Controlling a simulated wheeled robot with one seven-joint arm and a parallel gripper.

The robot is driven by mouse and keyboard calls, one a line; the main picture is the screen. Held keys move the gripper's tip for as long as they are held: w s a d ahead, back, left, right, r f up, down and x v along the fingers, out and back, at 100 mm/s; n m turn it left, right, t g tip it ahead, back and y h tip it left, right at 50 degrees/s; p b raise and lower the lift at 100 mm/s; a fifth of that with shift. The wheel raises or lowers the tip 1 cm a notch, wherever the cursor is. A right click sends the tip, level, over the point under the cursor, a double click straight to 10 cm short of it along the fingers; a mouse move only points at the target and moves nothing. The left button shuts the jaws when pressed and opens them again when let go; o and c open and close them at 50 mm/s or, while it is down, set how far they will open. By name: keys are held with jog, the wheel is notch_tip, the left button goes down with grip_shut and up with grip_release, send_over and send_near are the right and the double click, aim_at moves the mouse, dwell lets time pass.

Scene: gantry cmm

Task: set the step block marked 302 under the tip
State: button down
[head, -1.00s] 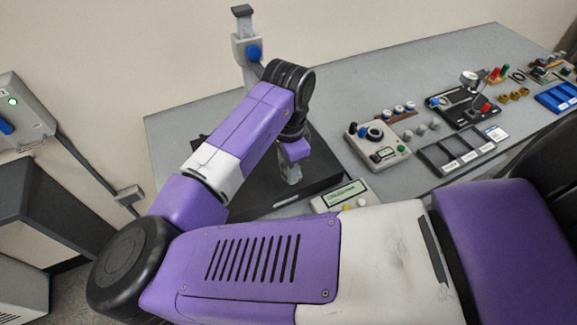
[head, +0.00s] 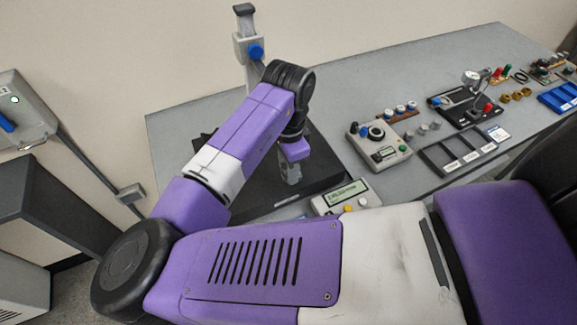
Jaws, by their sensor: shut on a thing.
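My gripper (head: 291,172) points down over the black base plate (head: 262,195) of the gauge stand, at the left part of the bench. Its jaws are mostly hidden by my own wrist and are small in the picture. A grey piece shows at the jaws, but I cannot read a mark on it or tell it from the fingers. The stand's column (head: 247,48) with a blue knob (head: 256,51) rises behind my arm. The tip is hidden behind my arm.
A display box (head: 346,197) stands at the plate's front right corner. To the right are a control box (head: 379,147), a dark labelled tray (head: 463,152), a dial gauge fixture (head: 470,100) and a blue tray (head: 558,97). The back of the bench (head: 400,65) is clear.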

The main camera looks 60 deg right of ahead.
jog(key=shift+f, duration=0.45)
dwell(0.4)
jog(key=shift+c, duration=2.2)
grip_release()
jog(key=shift+r, duration=0.15)
jog(key=shift+r+p, duration=2.75)
jog(key=shift+r, duration=0.65)
